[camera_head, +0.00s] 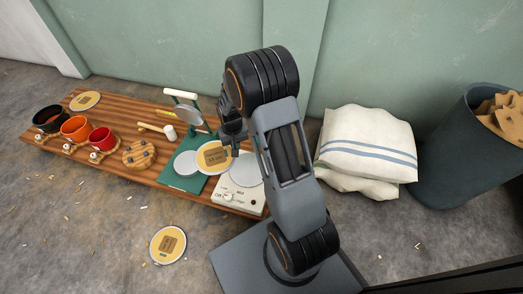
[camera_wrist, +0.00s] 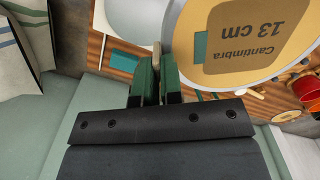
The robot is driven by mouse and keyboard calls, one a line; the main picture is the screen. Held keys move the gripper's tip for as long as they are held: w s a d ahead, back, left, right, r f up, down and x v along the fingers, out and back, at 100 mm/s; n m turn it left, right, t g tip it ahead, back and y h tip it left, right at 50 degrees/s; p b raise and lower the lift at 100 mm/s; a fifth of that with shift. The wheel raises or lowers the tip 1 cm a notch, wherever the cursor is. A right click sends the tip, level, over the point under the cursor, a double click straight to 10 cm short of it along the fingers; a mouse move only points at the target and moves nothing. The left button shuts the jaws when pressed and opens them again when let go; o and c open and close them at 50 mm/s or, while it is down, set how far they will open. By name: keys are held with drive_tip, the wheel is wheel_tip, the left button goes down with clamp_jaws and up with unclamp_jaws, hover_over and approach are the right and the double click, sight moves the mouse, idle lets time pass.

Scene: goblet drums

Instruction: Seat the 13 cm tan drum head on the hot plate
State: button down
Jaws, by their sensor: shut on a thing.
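The tan drum head (camera_head: 212,155), marked 13 cm in the wrist view (camera_wrist: 240,30), is a tan disc with a pale rim and a brown label. My gripper (camera_wrist: 157,80), with green finger pads, is shut at the near edge of this disc. The head view shows the drum head raised over the green mat, just left of the hot plate. The hot plate (camera_head: 227,196) is a white box with a knob and a pale grey round plate on top (camera_head: 245,173). My arm hides part of it. The exact grip point is partly hidden.
Another tan disc (camera_head: 168,244) lies on the floor. Sacks (camera_head: 365,150) and a bin (camera_head: 455,140) stand right.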

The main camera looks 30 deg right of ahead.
drive_tip(key=s+d+f+m, duration=0.1)
drive_tip(key=d+f+m, duration=0.6)
drive_tip(key=d+f, duration=0.75)
drive_tip(key=f+b, duration=0.2)
drive_tip(key=f, duration=0.1)
drive_tip(key=a+f+b, duration=0.1)
drive_tip(key=f+b, duration=0.1)
drive_tip(key=f, duration=0.2)
drive_tip(key=f+b, duration=0.2)
drive_tip(key=f, duration=0.1)
drive_tip(key=shift+s+a+f+b, duration=0.1)
drive_tip(key=shift+a+f+b, duration=0.05)
drive_tip(key=shift+b, duration=0.25)
drive_tip(key=shift+a, duration=0.1)
drive_tip(key=shift+f, duration=0.25)
drive_tip(key=c, duration=1.2)
unclamp_jaws()
